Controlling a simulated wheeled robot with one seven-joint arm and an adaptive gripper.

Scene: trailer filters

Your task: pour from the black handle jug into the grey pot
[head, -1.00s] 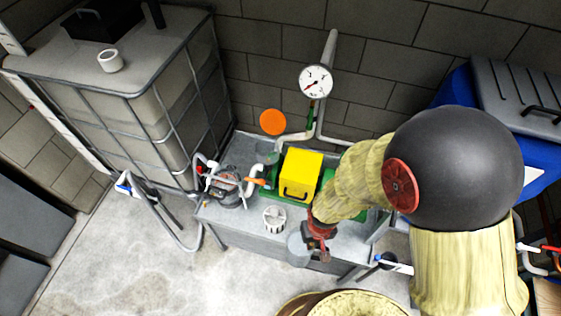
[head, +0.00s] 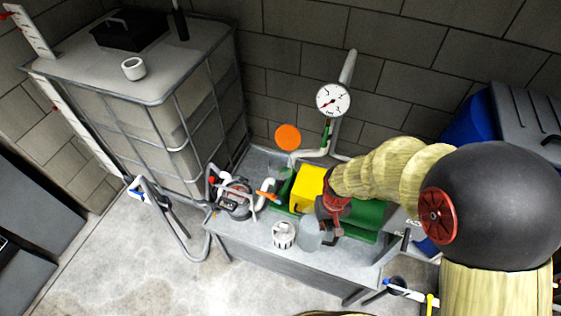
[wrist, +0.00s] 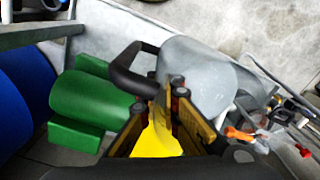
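The black handle jug (head: 310,232) has a pale grey, see-through body. In the wrist view the jug body (wrist: 203,75) lies beyond the fingers, with its black loop handle (wrist: 122,70) running to between them. My gripper (head: 335,205) is at the jug's handle side, and its fingers (wrist: 160,100) look closed on the handle. The exact contact is partly hidden. The jug hangs over the bench, and its tilt is hard to tell. A grey, see-through round vessel (head: 280,172) at the back of the bench may be the grey pot; its opening is unclear.
A yellow box (head: 307,188) and green machine (head: 360,222) stand beside the jug. A white slotted basket (head: 284,235) sits near the bench's front edge. A red-and-grey pump with hoses (head: 233,197), an orange disc (head: 288,137), a gauge (head: 333,100) and a caged tank (head: 185,110) surround the bench.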

